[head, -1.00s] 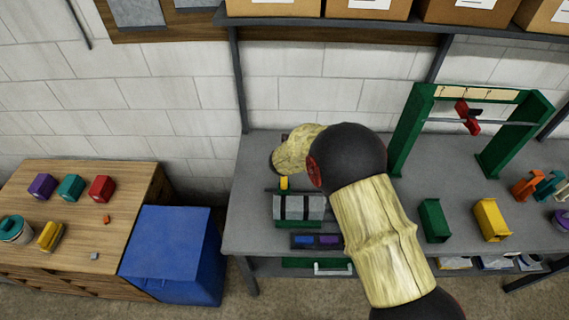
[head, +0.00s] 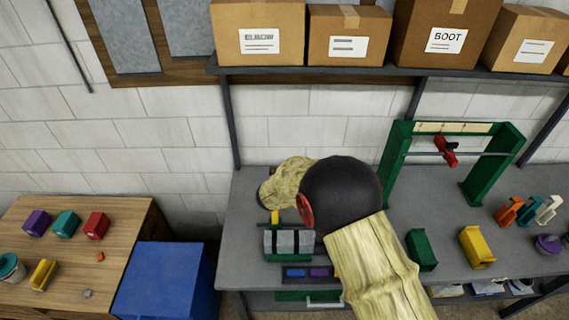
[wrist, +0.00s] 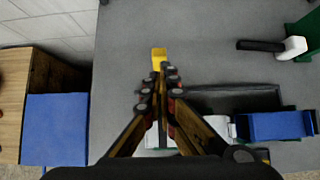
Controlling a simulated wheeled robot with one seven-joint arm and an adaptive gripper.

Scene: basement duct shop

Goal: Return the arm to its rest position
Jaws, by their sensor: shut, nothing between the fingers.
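My arm reaches over the grey workbench (head: 240,200) in the head view, with its dark rounded joint left of the green frame. In that view my gripper is hidden behind the arm. In the wrist view my gripper (wrist: 161,76) is shut and empty, its fingertips together above the bench top. A yellow piece (wrist: 159,57) shows just beyond the tips; whether they touch it I cannot tell. In the head view a yellow upright piece (head: 275,216) stands at a grey block with black straps (head: 288,242) on a green base, beside my arm.
A green frame (head: 393,160) with a red clamp (head: 446,151) stands right of my arm. Cardboard boxes (head: 336,33) line a shelf above. Green (head: 420,250) and yellow (head: 476,247) blocks sit at right. A blue bin (head: 163,280) and wooden cabinet (head: 110,240) stand left.

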